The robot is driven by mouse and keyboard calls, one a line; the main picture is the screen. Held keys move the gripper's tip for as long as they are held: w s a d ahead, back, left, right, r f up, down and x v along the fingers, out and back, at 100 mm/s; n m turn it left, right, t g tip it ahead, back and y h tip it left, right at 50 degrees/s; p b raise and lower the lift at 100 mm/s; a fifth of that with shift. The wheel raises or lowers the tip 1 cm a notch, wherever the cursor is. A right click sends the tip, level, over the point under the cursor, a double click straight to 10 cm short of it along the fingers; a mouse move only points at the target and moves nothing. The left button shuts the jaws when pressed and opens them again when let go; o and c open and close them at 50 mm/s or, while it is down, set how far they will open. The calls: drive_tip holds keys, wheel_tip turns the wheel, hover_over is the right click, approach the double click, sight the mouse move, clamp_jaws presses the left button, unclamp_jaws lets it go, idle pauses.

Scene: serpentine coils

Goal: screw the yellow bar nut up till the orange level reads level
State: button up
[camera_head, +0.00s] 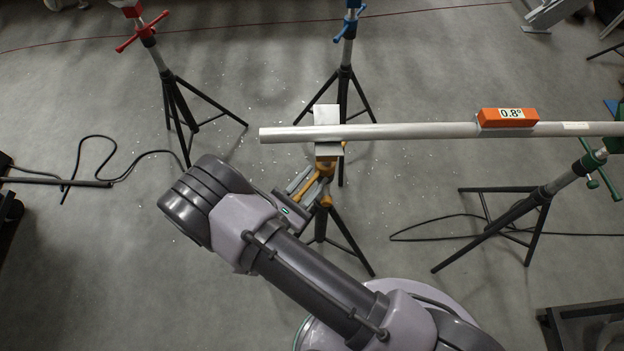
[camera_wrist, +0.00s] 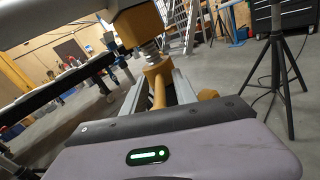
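The orange level (camera_head: 508,117) sits on a long grey pipe (camera_head: 400,131) and its display reads 0.8°. The pipe's left end rests on a stand whose yellow bar nut (camera_head: 325,170) is under the head block. In the wrist view the yellow bar nut (camera_wrist: 158,74) sits on a threaded screw, with one bar pointing back towards the camera. My gripper (camera_head: 300,186) is at the nut from the lower left. In the wrist view its grey fingers (camera_wrist: 160,88) stand on either side of that bar, with gaps showing. Whether the fingertips touch the hub is hard to tell.
A red-handled stand (camera_head: 143,32) and a blue-handled stand (camera_head: 347,45) stand behind. A green-handled stand (camera_head: 590,160) is under the pipe at right. Black cables (camera_head: 110,160) lie on the grey floor. The yellow stand's legs spread below my gripper.

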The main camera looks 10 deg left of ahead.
clamp_jaws()
idle(1.4)
